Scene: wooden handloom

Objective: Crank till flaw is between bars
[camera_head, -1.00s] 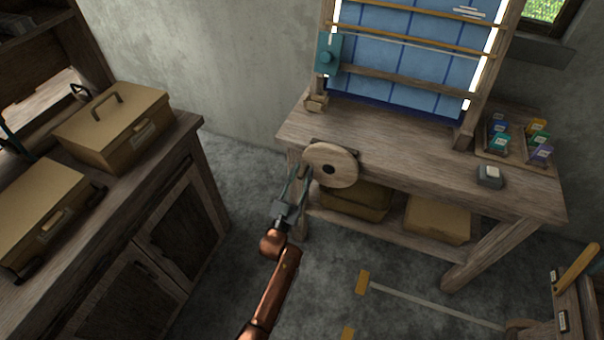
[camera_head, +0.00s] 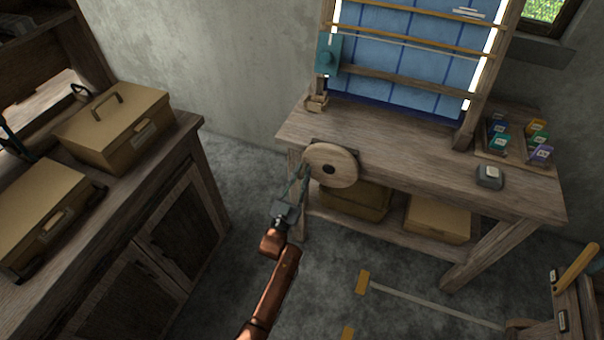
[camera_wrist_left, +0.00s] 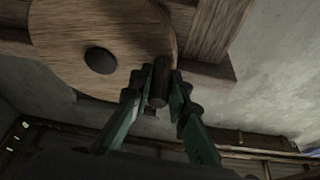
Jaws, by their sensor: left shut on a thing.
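The crank is a round wooden wheel (camera_head: 345,160) with a dark hub, on the front left of the loom table. It fills the upper left of the left wrist view (camera_wrist_left: 130,40). My left gripper (camera_head: 304,174) is at the wheel's left edge. In the left wrist view its green fingers (camera_wrist_left: 160,84) are shut on the dark crank handle (camera_wrist_left: 159,72). Blue cloth (camera_head: 395,52) with a darker grid hangs in the upright frame, crossed by two yellowish bars (camera_head: 415,40). Small white streaks (camera_head: 468,12), possibly the flaw, show beside the upper bar. My right gripper is out of view.
A teal box (camera_head: 327,54) sits on the frame's left post. A cabinet with tan boxes (camera_head: 113,128) stands left; floor lies between.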

